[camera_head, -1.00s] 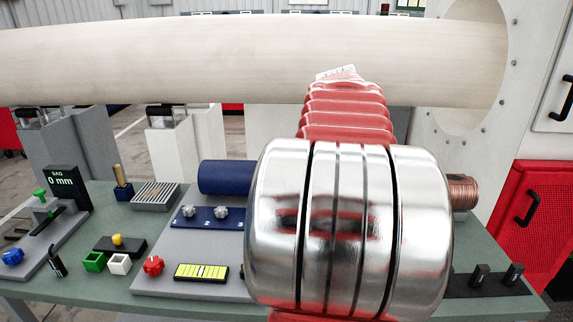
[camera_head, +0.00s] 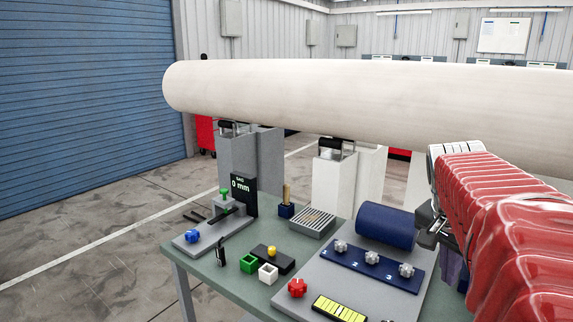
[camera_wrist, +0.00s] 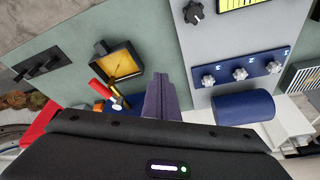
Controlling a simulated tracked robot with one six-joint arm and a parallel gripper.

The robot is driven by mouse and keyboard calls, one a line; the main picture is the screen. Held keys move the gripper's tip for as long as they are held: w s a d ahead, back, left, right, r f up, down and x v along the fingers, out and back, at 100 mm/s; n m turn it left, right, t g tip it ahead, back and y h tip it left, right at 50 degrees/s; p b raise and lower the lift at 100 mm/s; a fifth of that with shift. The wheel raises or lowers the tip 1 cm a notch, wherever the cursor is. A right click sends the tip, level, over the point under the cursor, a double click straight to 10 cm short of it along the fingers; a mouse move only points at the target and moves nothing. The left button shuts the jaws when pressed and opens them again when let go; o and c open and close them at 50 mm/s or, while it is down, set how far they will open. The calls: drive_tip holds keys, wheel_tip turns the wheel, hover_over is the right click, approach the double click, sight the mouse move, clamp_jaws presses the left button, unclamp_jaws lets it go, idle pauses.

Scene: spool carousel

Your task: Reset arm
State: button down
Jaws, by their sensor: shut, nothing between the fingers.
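My gripper (camera_wrist: 162,88) shows in the wrist view as two dark purple fingers pressed together, with nothing between them. It is over the green bench (camera_wrist: 157,30), beside the grey panel with the blue knob strip. In the head view my red-sleeved arm comes in from the right edge. The gripper's dark body hangs at the right of the blue cylinder (camera_head: 385,226), and its fingers are partly hidden by the sleeve. The blue cylinder also shows in the wrist view (camera_wrist: 243,108), right of the fingers.
A long pale tube (camera_head: 330,95) spans behind the bench on grey and white stands. The blue strip (camera_head: 355,266) bears three knobs. A gauge (camera_head: 241,190) reads 0 mm. A yellow-floored tray (camera_wrist: 118,64) lies left of the fingers. Open floor (camera_head: 90,240) is at left.

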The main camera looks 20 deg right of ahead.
drive_tip(key=a+f+n+t+y, duration=0.2)
drive_tip(key=a+n, duration=0.6)
drive_tip(key=a, duration=0.8)
drive_tip(key=a+f+n+t+y, duration=0.2)
drive_tip(key=a+f+n, duration=0.4)
drive_tip(key=a, duration=1)
drive_tip(key=n, duration=0.2)
drive_tip(key=shift+a+n+t, duration=0.3)
drive_tip(key=shift+t, duration=0.1)
